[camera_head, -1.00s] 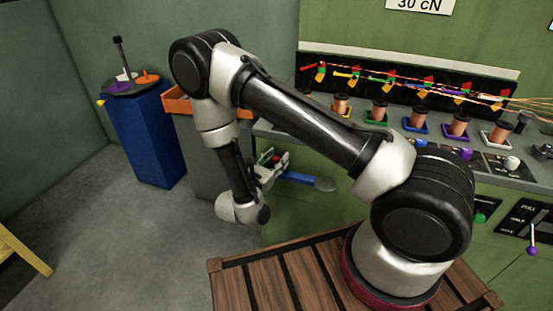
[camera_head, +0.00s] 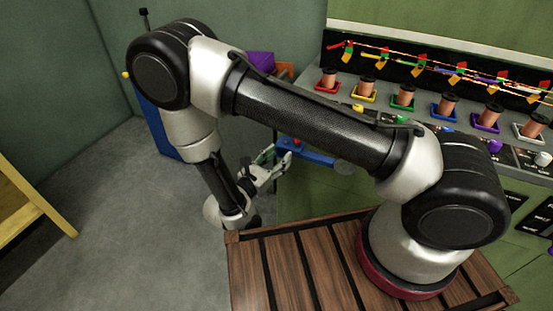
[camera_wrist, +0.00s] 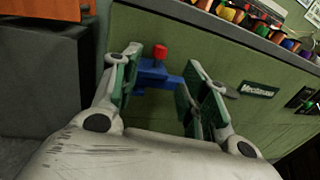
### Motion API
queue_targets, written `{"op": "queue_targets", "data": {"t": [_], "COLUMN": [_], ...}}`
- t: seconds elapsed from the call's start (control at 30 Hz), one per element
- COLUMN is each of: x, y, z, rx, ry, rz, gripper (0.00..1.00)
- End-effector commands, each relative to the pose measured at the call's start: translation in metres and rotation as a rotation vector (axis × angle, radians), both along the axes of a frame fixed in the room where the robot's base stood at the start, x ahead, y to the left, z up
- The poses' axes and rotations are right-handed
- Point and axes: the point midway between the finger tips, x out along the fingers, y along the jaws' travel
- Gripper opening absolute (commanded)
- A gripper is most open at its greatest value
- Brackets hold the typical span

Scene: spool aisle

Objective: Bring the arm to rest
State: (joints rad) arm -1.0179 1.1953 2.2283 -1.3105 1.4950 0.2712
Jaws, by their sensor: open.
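My arm is folded over the wooden slatted deck, with its elbow high at the left in the head view. My gripper (camera_head: 272,165) hangs low in front of the green cabinet, beside the deck's far left corner. In the wrist view my gripper (camera_wrist: 165,90) has its two fingers spread apart, with nothing held between them. A blue part with a red knob (camera_wrist: 158,72) shows beyond and between the fingers. In the head view this blue part (camera_head: 312,156) sticks out from the cabinet front just right of the gripper; I cannot tell whether they touch.
The green cabinet (camera_head: 315,195) carries a row of copper spools (camera_head: 404,95) in coloured holders. A blue bin (camera_head: 158,125) stands behind my arm. A yellow wooden stand (camera_head: 35,205) is at the left. Grey floor (camera_head: 130,220) lies open between it and the deck.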

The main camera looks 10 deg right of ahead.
Motion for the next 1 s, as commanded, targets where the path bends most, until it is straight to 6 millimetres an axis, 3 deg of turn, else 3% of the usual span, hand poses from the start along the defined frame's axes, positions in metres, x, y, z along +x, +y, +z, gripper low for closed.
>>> {"op": "queue_targets", "data": {"t": [0.6,0.67,0.8,1.0], "x": [-0.004,-0.01,-0.038,-0.072], "y": [0.003,-0.005,-0.042,-0.075], "z": [-0.003,-0.006,-0.009,0.037], "rx": [-0.003,-0.003,-0.007,0.175], "ry": [0.02,0.044,0.096,0.093], "rz": [-0.005,-0.043,-0.199,-0.509], "gripper": [0.44,0.44,0.44,0.44]}}
